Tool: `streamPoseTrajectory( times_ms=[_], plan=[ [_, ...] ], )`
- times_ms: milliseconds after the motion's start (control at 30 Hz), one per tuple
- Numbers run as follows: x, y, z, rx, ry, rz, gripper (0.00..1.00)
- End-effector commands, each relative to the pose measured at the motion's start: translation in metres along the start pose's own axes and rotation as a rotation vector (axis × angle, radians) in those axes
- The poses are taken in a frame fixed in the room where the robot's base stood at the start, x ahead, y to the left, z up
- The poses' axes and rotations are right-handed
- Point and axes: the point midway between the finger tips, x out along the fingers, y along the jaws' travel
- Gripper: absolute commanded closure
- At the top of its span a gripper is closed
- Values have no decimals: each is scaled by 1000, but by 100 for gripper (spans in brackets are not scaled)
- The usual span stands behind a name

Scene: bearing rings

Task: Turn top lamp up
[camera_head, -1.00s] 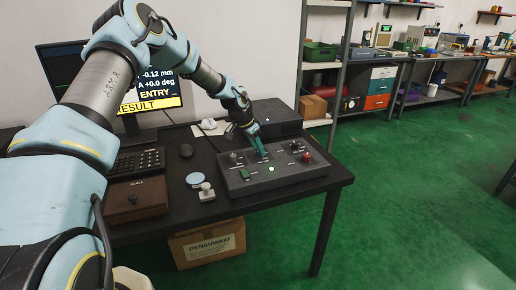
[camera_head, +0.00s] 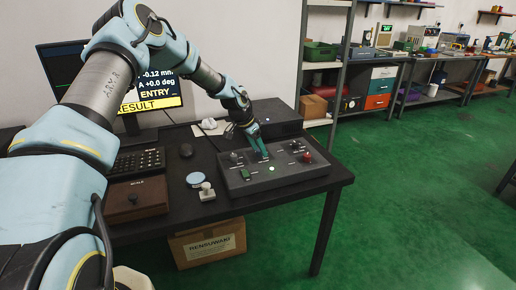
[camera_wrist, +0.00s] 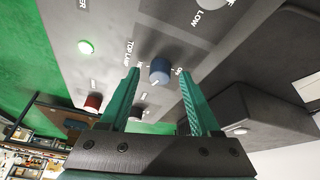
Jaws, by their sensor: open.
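The grey control panel (camera_head: 290,178) lies on the dark desk. In the wrist view, the dark blue knob (camera_wrist: 159,70) has a pale pointer mark and stands beside the printed words "TOP LAMP" (camera_wrist: 130,52). My gripper (camera_wrist: 159,82) is open, with one green finger on each side of the knob and visible gaps to it. In the head view, my gripper (camera_head: 261,152) reaches down to the panel's middle and hides the knob.
A red knob (camera_wrist: 94,102) and a dark knob (camera_wrist: 137,111) stand near the fingers on the panel. A dark box (camera_wrist: 245,115) lies beyond the right finger. The monitor (camera_head: 150,90), keyboard (camera_head: 137,162) and brown box (camera_head: 135,199) stand to the left on the desk.

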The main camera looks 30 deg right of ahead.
Motion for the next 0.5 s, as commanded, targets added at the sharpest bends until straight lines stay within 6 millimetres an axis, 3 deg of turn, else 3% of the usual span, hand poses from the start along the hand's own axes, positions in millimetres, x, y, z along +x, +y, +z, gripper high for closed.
streamPoseTrajectory(
  times_ms=[233, 500],
  plan=[
    [-14, -1, 0, 1, 2, -2, 36],
    [-66, -1, 0, 0, 2, -3, 36]
  ],
)
